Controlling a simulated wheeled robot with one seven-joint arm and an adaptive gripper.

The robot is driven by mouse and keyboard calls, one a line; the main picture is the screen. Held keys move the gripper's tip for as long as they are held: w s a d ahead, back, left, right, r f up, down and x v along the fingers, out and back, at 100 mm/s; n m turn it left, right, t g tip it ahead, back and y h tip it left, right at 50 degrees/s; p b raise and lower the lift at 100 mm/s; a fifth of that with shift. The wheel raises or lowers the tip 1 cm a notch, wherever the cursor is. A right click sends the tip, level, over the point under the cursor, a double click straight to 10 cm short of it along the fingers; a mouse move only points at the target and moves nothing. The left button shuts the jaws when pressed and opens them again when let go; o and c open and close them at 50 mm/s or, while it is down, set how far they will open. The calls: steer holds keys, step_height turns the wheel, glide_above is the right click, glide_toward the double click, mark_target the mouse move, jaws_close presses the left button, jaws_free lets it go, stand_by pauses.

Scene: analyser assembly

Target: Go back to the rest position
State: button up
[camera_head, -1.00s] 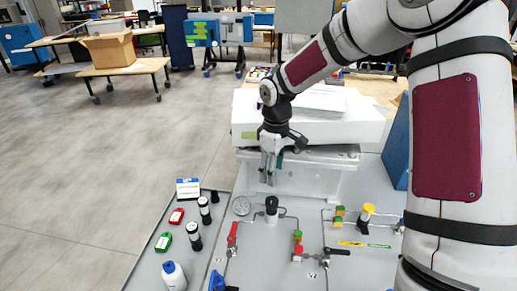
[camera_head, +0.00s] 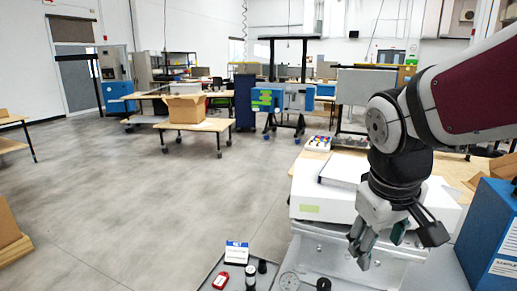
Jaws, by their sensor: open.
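My gripper (camera_head: 370,250) is in the right half of the head view, fingers pointing down and slightly left. Its fingers are apart and nothing shows between them. It hangs in front of the white analyser box (camera_head: 312,199), which stands on a grey metal base (camera_head: 318,250). My arm comes in from the right edge and hides part of the box.
A blue box (camera_head: 490,235) stands close to the right of my gripper. A small white-and-blue box (camera_head: 237,253), a red item (camera_head: 221,279) and a dark-capped vial (camera_head: 251,276) are on the panel at the bottom. A table with a cardboard box (camera_head: 187,108) is farther back.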

steer(key=s+a+r+m+t+y, duration=0.1)
steer(key=s+r+m+t+y, duration=0.1)
steer(key=s, duration=0.8)
steer(key=shift+s+r+m, duration=0.2)
steer(key=shift+s+m, duration=0.2)
steer(key=shift+m, duration=0.3)
stand_by(2.0)
